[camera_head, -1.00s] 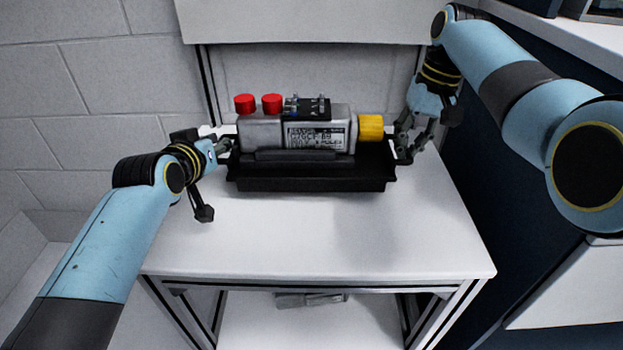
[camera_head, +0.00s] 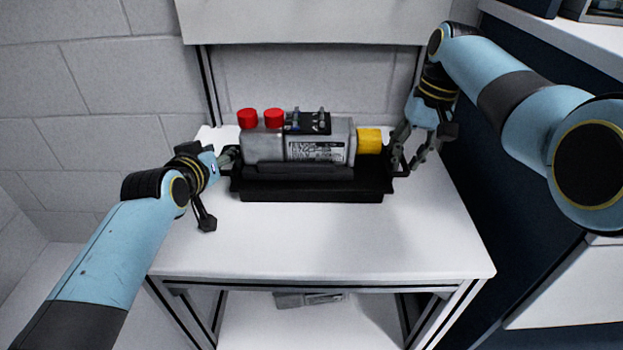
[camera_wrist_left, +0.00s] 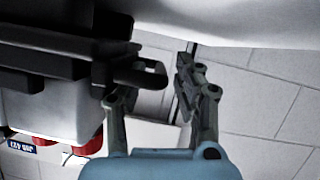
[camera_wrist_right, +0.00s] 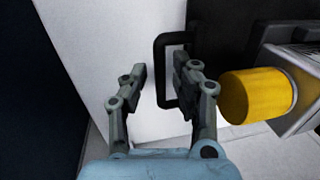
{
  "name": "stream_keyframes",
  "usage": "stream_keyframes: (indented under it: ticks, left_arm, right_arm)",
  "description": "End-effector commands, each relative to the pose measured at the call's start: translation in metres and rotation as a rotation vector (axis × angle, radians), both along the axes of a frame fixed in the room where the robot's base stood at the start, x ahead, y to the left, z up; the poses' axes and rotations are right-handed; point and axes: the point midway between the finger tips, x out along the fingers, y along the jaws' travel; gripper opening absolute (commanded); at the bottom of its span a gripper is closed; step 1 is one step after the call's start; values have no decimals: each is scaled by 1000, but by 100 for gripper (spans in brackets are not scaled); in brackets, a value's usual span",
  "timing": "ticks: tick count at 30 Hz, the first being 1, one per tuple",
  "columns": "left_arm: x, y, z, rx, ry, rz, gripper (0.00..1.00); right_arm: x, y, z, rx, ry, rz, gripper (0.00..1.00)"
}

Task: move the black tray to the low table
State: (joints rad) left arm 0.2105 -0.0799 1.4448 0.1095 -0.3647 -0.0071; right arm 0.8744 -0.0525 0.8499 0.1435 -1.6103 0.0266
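The black tray (camera_head: 315,190) sits level on the white low table (camera_head: 320,245), towards its back half. It carries a grey servo encoder unit (camera_head: 265,146) with two red caps and a yellow end. My left gripper (camera_head: 229,158) is at the tray's left handle; in the left wrist view its fingers stand apart with the handle (camera_wrist_left: 150,76) between them, not clamped. My right gripper (camera_head: 408,166) is at the right handle; in the right wrist view its fingers are apart around the handle's outer bar (camera_wrist_right: 160,75). Finger contact with the handles is unclear.
A white panel (camera_head: 310,20) overhangs the back of the table. A dark blue cabinet (camera_head: 480,190) stands close on the right. A grey object (camera_head: 305,299) lies on the shelf below. The table's front half is clear.

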Motion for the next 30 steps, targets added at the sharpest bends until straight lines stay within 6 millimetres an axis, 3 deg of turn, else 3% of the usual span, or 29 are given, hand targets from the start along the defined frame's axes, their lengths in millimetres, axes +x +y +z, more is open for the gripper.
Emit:
stream_keyframes:
  ticks: [10,21,30]
  left_arm:
    - [-7,-1,1,-2,4,-1,34]
    - [-58,4,23,-2,1,1,34]
    - [-74,6,30,-1,1,0,34]
  right_arm:
    - [0,2,0,4,1,1,30]
    - [0,3,0,5,1,2,30]
    - [1,0,10,4,-2,2,30]
